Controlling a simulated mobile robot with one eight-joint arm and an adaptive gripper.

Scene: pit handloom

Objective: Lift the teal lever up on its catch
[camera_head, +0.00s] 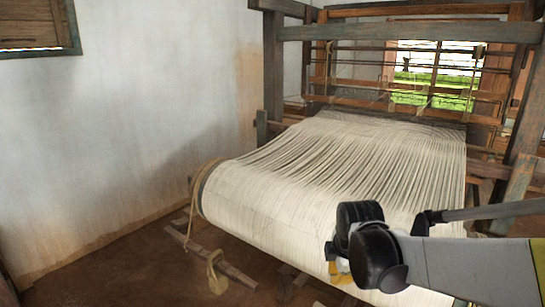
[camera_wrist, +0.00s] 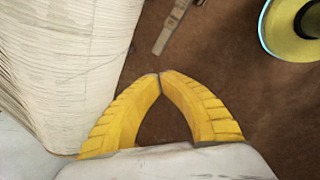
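I cannot make out a teal lever or its catch in either view. In the wrist view my gripper (camera_wrist: 160,76) has two yellow ribbed fingers whose tips meet, with nothing seen between them. Below the tips is brown floor (camera_wrist: 152,122). In the head view only a little of the yellow fingers (camera_head: 338,273) shows below my dark wrist joint, in front of the cloth roll's near right part. The loom's wide roll of cream threads (camera_head: 290,205) also fills the left of the wrist view (camera_wrist: 65,65), beside the fingers and apart from them.
The wooden loom frame (camera_head: 410,32) stands behind the roll, with a window beyond. A wooden bar (camera_head: 230,267) with a rope loop (camera_head: 213,262) lies low at the roll's left end. Floor at the left is clear.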

